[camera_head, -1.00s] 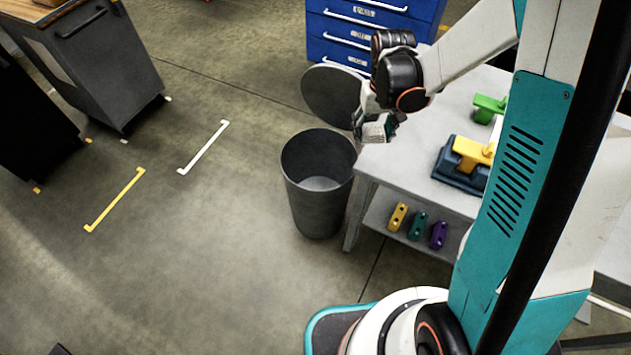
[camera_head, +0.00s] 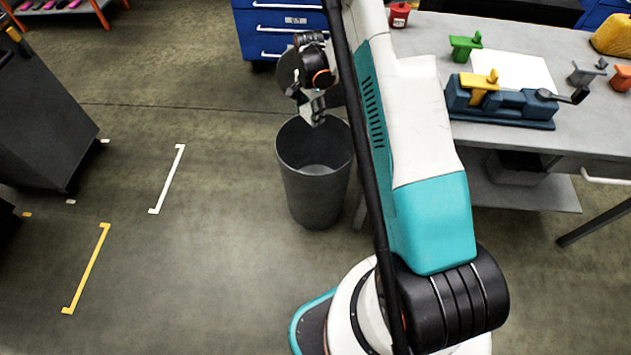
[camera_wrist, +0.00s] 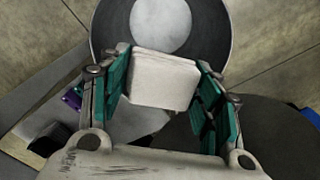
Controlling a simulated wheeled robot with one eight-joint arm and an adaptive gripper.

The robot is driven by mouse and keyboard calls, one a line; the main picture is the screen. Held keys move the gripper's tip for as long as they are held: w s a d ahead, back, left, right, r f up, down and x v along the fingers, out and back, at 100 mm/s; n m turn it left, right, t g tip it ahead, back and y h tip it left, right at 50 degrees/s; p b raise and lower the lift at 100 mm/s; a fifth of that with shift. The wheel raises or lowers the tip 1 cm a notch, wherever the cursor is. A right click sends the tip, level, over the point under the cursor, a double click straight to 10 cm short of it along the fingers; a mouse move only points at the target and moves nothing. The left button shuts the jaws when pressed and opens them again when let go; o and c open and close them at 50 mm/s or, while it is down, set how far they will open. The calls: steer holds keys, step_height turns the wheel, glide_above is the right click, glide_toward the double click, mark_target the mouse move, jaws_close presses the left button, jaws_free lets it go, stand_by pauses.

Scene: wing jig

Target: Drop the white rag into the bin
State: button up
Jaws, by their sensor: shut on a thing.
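The grey round bin (camera_head: 314,190) stands on the floor left of the workbench, and looks empty inside. My gripper (camera_head: 318,108) is above the bin's far rim in the head view. In the wrist view my gripper (camera_wrist: 165,88) has its teal-padded fingers on both sides of the folded white rag (camera_wrist: 162,80) and is shut on it. Below the rag, the bin's dark wall and pale bottom (camera_wrist: 160,25) show in the wrist view, with the rag over the rim's near part. In the head view the rag is hardly discernible at the gripper.
A blue drawer cabinet (camera_head: 280,30) stands behind the bin. A dark cart (camera_head: 40,120) is at left. The floor left of the bin is clear.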

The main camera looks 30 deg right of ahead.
steer(key=w+d+f+m+b, duration=0.1)
steer(key=d+f+m+b, duration=0.2)
steer(key=f, duration=0.8)
steer(key=shift+w+d+f+m+b, duration=0.2)
steer(key=shift+d+f+m+b, duration=0.15)
steer(key=shift+d+m, duration=0.3)
steer(key=o, duration=1.1)
steer(key=shift+r, duration=0.15)
step_height(320, 180, up, 12)
